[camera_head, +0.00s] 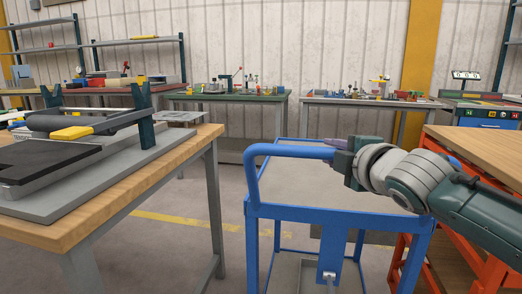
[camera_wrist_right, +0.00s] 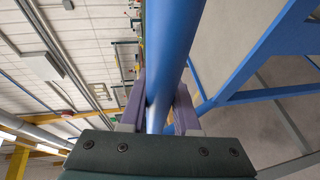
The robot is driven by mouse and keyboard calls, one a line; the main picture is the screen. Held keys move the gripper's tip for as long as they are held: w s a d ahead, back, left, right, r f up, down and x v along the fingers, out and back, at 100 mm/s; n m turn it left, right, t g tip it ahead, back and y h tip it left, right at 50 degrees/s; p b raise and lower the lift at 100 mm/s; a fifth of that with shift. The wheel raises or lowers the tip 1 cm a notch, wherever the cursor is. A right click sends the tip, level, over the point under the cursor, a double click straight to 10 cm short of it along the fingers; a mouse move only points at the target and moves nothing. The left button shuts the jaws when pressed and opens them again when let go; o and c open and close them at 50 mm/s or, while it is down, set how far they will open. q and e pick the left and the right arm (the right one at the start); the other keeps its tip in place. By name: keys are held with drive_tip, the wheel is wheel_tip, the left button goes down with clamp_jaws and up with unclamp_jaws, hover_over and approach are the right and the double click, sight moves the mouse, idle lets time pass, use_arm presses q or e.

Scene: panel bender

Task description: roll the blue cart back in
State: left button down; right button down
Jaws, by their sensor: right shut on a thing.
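The blue cart (camera_head: 262,211) stands on the floor in the middle of the head view, between two workbenches. In the right wrist view the blue tube (camera_wrist_right: 172,60) runs between the purple fingers of the gripper (camera_wrist_right: 160,105). The handle's right end is hidden behind my right gripper and arm. My left gripper is not in view.
A wooden-topped workbench (camera_head: 190,150) with a panel bender (camera_head: 100,122) stands close on the left. An orange-framed bench (camera_head: 490,150) stands close on the right. Benches with tools (camera_head: 230,97) line the back wall. Open floor with a yellow line (camera_head: 180,218) lies left of the cart.

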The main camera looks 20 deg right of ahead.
drive_tip(key=shift+d+f, duration=0.1)
drive_tip(key=shift+f, duration=0.1)
drive_tip(key=c, duration=1.1)
unclamp_jaws()
drive_tip(key=o, duration=0.3)
drive_tip(key=shift+w+r, duration=0.15)
drive_tip(key=shift+w, duration=0.1)
drive_tip(key=shift+o, duration=0.7)
drive_tip(key=shift+s, duration=0.1)
drive_tip(key=p+v, duration=0.3)
drive_tip(key=v, duration=0.7)
